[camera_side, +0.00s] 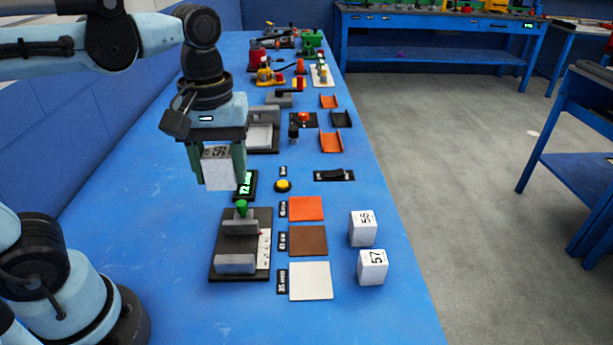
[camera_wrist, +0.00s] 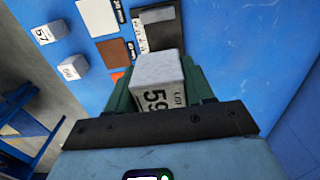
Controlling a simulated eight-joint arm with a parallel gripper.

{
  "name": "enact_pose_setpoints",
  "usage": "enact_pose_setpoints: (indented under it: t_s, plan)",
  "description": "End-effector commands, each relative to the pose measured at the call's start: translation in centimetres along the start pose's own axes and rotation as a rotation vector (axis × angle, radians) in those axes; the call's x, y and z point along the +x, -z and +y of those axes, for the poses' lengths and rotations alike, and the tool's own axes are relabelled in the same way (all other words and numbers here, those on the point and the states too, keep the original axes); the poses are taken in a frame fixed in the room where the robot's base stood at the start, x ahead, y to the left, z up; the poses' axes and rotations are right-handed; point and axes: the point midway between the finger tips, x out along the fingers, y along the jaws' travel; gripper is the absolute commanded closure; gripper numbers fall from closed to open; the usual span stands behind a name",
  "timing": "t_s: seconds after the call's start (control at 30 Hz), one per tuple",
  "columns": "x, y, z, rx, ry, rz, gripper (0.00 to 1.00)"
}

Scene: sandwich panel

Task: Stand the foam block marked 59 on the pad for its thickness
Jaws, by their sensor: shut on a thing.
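My gripper (camera_side: 216,165) is shut on the white foam block marked 59 (camera_side: 219,172) and holds it above the blue table, behind the grey measuring fixture (camera_side: 240,238). In the wrist view the block (camera_wrist: 158,82) sits between the green fingers of my gripper (camera_wrist: 160,92). Three square pads lie in a column right of the fixture: orange (camera_side: 306,208), brown (camera_side: 308,241) and white (camera_side: 311,281). Each has a small label at its left, too small to read surely. A display with green digits (camera_side: 246,185) is partly hidden by the block and reads about 72.
White blocks marked 56 (camera_side: 362,228) and 57 (camera_side: 372,267) stand right of the pads, near the table's right edge. A yellow button (camera_side: 283,186) is behind the orange pad. Several tools and fixtures crowd the far table. All three pads are bare.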

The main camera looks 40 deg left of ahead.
Motion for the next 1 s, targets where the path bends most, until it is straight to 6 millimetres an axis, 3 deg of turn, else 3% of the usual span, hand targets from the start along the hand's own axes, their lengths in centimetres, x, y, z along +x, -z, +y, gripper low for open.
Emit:
enact_pose_setpoints:
  t_s: [0.17,0.4,0.6,0.83,1.0]
  plan:
    - [0.1,-0.3,1.8,0.006,0.000,0.000,0.83]
    - [2.9,-2.6,7.7,0.010,0.000,0.001,0.83]
    - [5.5,-5.4,11.7,0.006,0.000,0.001,0.83]
    - [7.1,-6.9,13.4,0.000,0.000,0.001,0.83]
    - [8.7,-4.5,13.5,-0.007,0.000,0.001,0.83]
